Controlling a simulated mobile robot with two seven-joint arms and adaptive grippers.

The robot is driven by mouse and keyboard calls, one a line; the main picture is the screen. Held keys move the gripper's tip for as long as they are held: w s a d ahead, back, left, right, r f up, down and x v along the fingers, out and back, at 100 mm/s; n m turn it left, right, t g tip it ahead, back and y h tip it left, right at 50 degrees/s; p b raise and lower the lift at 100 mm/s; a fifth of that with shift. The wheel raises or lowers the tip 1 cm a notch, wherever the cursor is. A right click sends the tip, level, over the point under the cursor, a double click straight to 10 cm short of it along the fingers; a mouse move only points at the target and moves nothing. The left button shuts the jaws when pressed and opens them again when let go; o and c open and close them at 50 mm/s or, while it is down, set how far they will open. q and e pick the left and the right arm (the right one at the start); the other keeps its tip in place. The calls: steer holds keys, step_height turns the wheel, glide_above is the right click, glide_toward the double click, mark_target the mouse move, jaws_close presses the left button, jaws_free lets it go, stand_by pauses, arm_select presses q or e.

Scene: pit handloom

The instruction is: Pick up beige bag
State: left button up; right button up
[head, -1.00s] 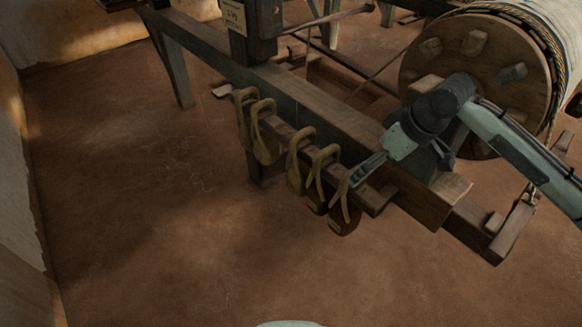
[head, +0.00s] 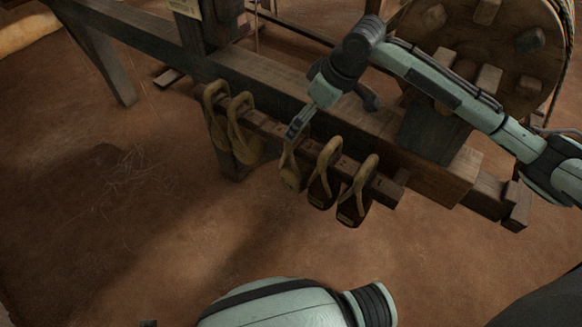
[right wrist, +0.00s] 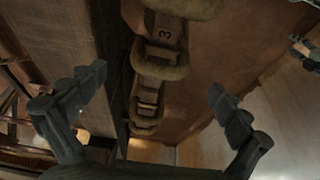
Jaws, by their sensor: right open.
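Several small strapped bags hang by their loops from a wooden rail (head: 267,126) in the head view. The middle bag (head: 291,176) has a beige-olive body; which one the task means is not certain. My right gripper (head: 293,135) is just above this bag's strap, open and empty. In the right wrist view its fingers (right wrist: 158,96) are spread on both sides of the rail, and bag loops (right wrist: 160,71) cross the rail between them. Whether they touch the strap is unclear. A small dark jointed part (right wrist: 304,46) at the right edge may be my left gripper; its jaws are unreadable.
Two tan bags (head: 243,140) hang left of the middle one, and two darker brown bags (head: 354,206) hang close on its right. A thick loom beam (head: 300,95) runs behind the rail. A large wooden drum (head: 480,45) stands back right.

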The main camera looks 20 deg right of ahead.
steer(key=x, duration=0.6)
steer(key=shift+w+f, duration=0.15)
steer(key=shift+f, duration=0.1)
steer(key=c, duration=1.8)
steer(key=shift+o, duration=0.2)
steer(key=shift+w+a+r, duration=0.1)
steer(key=shift+r, duration=0.1)
